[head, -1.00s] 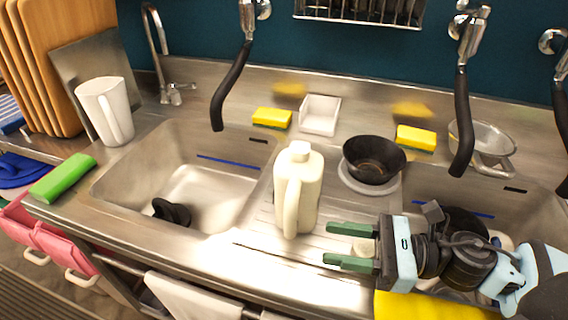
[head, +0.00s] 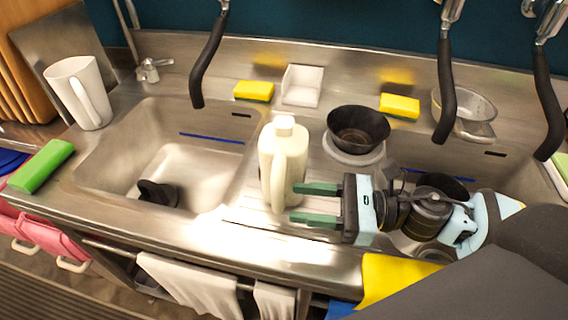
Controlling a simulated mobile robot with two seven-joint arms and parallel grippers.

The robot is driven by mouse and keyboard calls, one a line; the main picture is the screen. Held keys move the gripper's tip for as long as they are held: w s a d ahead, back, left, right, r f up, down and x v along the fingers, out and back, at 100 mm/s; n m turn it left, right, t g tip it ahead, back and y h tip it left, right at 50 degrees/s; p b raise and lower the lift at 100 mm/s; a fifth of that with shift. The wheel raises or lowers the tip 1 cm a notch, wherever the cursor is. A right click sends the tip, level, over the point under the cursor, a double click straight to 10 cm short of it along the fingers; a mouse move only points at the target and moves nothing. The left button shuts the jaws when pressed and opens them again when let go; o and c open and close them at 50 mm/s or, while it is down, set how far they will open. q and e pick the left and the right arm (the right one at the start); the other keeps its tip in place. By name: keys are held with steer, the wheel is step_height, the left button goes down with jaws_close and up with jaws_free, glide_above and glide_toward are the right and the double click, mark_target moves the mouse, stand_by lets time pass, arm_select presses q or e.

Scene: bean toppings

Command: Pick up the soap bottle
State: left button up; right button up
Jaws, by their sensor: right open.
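The soap bottle (head: 283,160) is a cream-white jug with a handle and a white cap. It stands upright on the metal drainer between the two sinks. My right gripper (head: 304,203) comes in from the right with its green fingers apart. Its fingertips are right by the bottle's lower right side. I cannot tell whether they touch it or lie in front of it. My left gripper is not in view.
A black bowl (head: 358,130) on a pale plate stands behind my right gripper. A white square dish (head: 301,86) and yellow sponges (head: 254,91) line the back ledge. A white pitcher (head: 79,93) stands left of the left sink (head: 150,148). Black tap handles hang above.

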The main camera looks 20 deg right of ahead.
mark_target(278, 199)
steer(key=shift+r+p+x, duration=0.2)
steer(key=shift+p+x, duration=0.65)
steer(key=shift+x, duration=0.9)
steer(key=shift+p+x, duration=0.3)
steer(key=shift+x, duration=0.5)
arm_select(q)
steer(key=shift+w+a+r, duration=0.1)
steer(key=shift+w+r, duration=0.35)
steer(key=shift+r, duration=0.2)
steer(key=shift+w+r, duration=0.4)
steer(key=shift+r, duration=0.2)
arm_select(e)
steer(key=shift+f, duration=0.25)
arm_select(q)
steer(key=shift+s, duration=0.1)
arm_select(e)
steer(key=shift+c, duration=0.7)
steer(key=c, duration=0.7)
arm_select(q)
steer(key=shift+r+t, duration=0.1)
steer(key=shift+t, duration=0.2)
arm_select(e)
steer(key=shift+w+r, duration=0.1)
jaws_close()
